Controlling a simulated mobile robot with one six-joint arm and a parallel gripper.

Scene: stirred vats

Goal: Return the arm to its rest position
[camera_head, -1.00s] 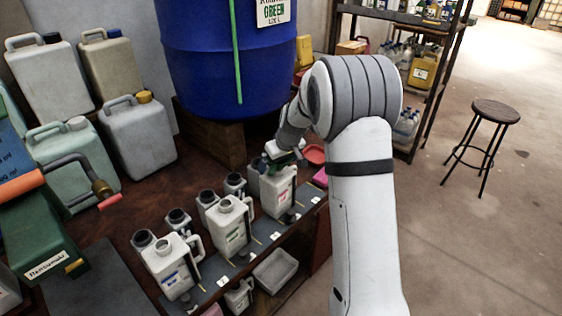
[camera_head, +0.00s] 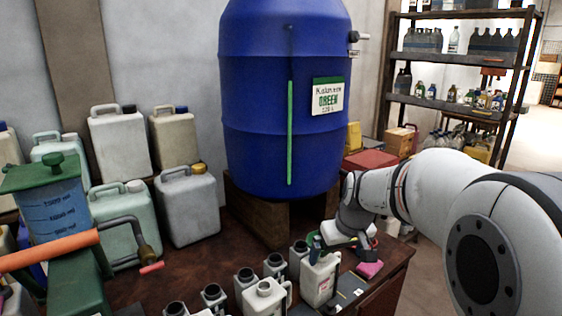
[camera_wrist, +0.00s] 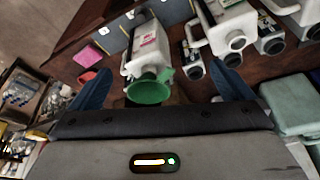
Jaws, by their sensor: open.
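My gripper (camera_wrist: 165,72) is open, its two blue fingers spread wide apart with nothing held between them. In the wrist view a white jug (camera_wrist: 150,48) lies between and beyond the fingers, with a green funnel (camera_wrist: 150,88) at its mouth. In the head view my gripper (camera_head: 338,242) is low over the bench's right end, beside the white jug (camera_head: 318,280). My arm reaches in from the right edge, bent and stretched forward. The funnel is mostly hidden there by my wrist.
A blue vat (camera_head: 265,120) stands on a wooden block behind my gripper. More jugs (camera_head: 265,296) line the bench front. A pink sponge (camera_head: 369,269) lies right of the gripper. A green dispenser with a crank (camera_head: 70,215) is at left. Bottle shelves (camera_head: 450,105) stand back right.

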